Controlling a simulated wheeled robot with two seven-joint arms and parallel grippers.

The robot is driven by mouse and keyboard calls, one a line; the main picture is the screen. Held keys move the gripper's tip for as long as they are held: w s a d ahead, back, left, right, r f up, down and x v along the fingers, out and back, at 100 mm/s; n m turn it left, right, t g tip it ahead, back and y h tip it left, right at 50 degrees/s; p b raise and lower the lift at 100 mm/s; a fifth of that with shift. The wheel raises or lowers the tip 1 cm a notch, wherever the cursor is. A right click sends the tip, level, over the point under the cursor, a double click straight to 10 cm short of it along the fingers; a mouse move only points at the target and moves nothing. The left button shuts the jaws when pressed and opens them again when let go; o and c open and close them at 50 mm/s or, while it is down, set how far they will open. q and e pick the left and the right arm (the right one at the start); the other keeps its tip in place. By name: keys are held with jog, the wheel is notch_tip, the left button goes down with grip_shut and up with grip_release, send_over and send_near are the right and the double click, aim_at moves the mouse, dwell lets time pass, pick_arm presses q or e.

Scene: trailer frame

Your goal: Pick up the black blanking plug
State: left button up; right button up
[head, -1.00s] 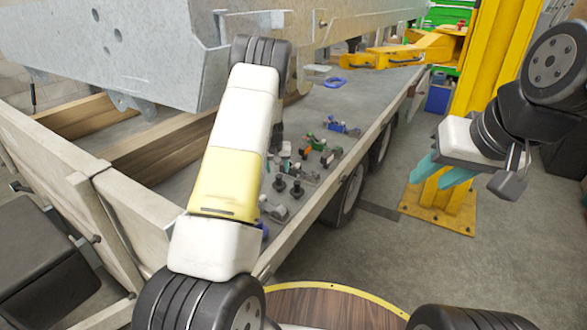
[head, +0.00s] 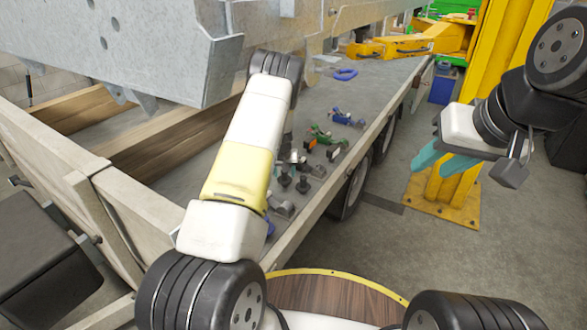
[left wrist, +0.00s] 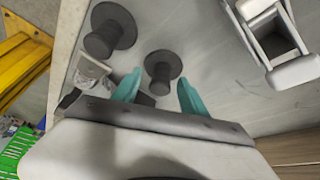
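Two similar black flanged plugs stand on the grey trailer bed. In the left wrist view the nearer black plug (left wrist: 162,72) lies just beyond and between my left fingertips, with no visible contact. The other black plug (left wrist: 108,30) is up and to the left. In the head view the plugs show as a left plug (head: 284,180) and a right plug (head: 303,185). My left gripper (left wrist: 158,86) is open and empty; my forearm mostly hides it in the head view. My right gripper (head: 444,160) is open and empty, out by the yellow post.
A grey metal bracket (head: 282,208) lies close to the plugs. A green clamp (head: 319,135), a blue clamp (head: 346,118) and a blue ring (head: 345,74) lie farther along the bed. The bed's side rail (head: 375,128) runs along the right. A pale metal clamp (left wrist: 280,40) is near my left gripper.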

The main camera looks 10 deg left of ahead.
pick_arm(q)
grip_shut()
jog(key=shift+r, duration=0.1)
